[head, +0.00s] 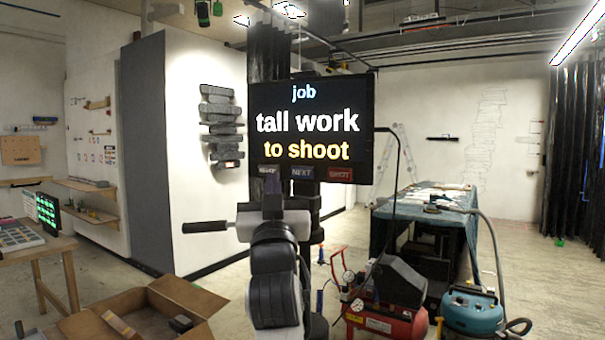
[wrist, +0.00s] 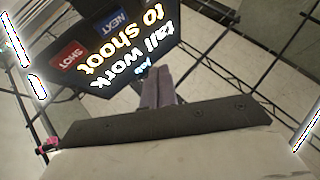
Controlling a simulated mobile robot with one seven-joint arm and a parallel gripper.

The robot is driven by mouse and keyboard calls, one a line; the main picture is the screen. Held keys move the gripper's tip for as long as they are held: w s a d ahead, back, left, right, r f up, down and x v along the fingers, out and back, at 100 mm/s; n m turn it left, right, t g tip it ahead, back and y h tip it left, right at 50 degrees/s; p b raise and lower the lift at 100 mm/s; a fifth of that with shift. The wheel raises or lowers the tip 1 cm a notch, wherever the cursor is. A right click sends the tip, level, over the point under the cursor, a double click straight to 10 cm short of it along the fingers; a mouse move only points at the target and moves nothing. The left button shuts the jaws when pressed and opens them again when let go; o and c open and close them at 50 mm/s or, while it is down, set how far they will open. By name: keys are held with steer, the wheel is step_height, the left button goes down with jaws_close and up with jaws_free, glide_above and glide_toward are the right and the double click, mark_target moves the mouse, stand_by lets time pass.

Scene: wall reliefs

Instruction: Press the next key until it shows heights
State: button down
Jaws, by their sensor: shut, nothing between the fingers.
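A dark screen (head: 311,110) stands in front of me and reads "job", "tall work", "to shoot". Below its text is a row of keys. The blue NEXT key (head: 302,173) is in the middle, and the red SHOT key (head: 341,175) is to its right. A dark key at the left is partly behind my arm, and its label is unclear. In the wrist view the screen appears turned over, with the NEXT key (wrist: 116,22) at its top. My gripper (wrist: 158,75) is shut and empty. Its fingertips appear apart from the NEXT key, though depth is hard to judge.
An open cardboard box (head: 180,295) lies at the lower left, near a wooden table (head: 55,250). A red compressor (head: 385,320) and a teal vacuum (head: 472,312) stand at the lower right. A cloth-covered table (head: 430,210) is behind them. Stacked grey reliefs (head: 222,125) hang on the wall.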

steer(key=p, duration=0.1)
glide_toward(297, 167)
steer(key=shift+s+a+r+x, duration=0.1)
steer(key=shift+x, duration=0.75)
steer(key=shift+s+a+r+x, duration=0.1)
steer(key=shift+a+r+x, duration=0.05)
steer(key=shift+x, duration=0.7)
steer(key=shift+s+a+r+x, duration=0.1)
steer(key=shift+x, duration=0.75)
steer(key=shift+w+d+p, duration=0.2)
steer(key=shift+w+p, duration=0.1)
steer(key=shift+w, duration=0.05)
steer(key=shift+w+d, duration=0.25)
steer(key=shift+w, duration=0.15)
stand_by(0.6)
steer(key=shift+s+a, duration=0.4)
steer(key=shift+s, duration=0.35)
steer(key=shift+s, duration=0.1)
steer(key=s+a, duration=0.1)
steer(key=s, duration=0.1)
steer(key=s+a+b, duration=0.1)
steer(key=s, duration=0.1)
steer(key=shift+s+a, duration=0.15)
steer(key=shift+a, duration=0.05)
